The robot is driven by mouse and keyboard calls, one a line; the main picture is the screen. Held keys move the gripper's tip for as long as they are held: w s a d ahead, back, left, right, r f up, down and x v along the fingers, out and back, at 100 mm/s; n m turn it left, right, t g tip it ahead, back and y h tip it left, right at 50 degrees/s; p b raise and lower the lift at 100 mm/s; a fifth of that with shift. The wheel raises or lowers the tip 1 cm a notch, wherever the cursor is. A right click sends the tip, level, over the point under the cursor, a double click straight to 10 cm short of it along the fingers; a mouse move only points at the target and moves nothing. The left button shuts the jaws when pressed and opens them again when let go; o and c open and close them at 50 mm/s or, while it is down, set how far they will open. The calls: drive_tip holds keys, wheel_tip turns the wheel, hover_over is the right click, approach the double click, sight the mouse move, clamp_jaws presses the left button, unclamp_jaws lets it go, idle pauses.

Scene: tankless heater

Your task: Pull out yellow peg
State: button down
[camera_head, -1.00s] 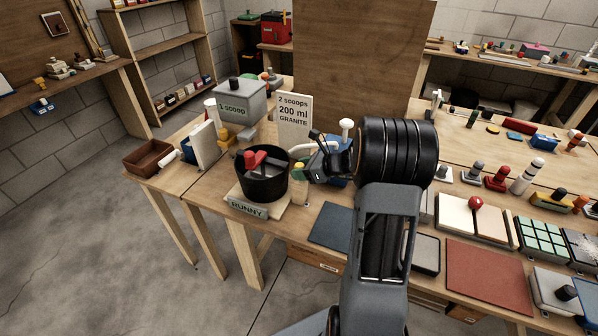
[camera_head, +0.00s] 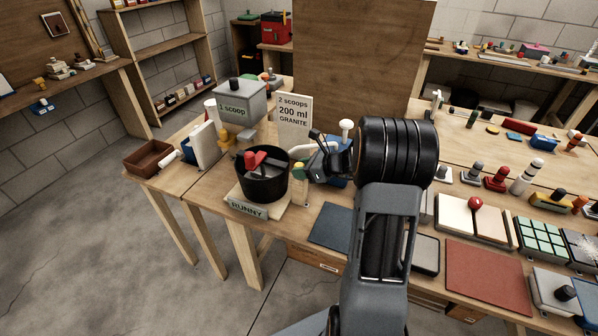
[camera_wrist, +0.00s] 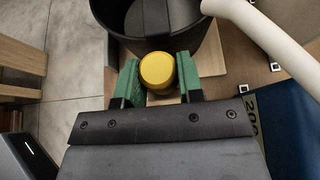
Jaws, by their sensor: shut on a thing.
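The yellow peg (camera_wrist: 158,71) shows its round top in the wrist view, between the green-padded fingers of my gripper (camera_wrist: 156,84). The fingers are shut on it from both sides. In the head view the yellow peg (camera_head: 299,171) is a small yellow-topped piece just right of the black pot (camera_head: 264,186), and my gripper (camera_head: 312,163) reaches it from the right. The peg's lower end is hidden, so I cannot tell whether it is still seated.
The black pot with a red handle stands on a board labelled RUNNY (camera_head: 247,210). A white curved spout (camera_wrist: 265,35) passes close on the right in the wrist view. A blue block (camera_head: 340,165) stands behind my gripper. A dark mat (camera_head: 333,226) lies in front.

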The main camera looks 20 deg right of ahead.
sight(302, 165)
drive_tip(key=shift+r+p, duration=0.75)
drive_tip(key=shift+r, duration=0.25)
idle(0.3)
drive_tip(key=shift+r+p, duration=2)
drive_tip(key=shift+r, duration=0.5)
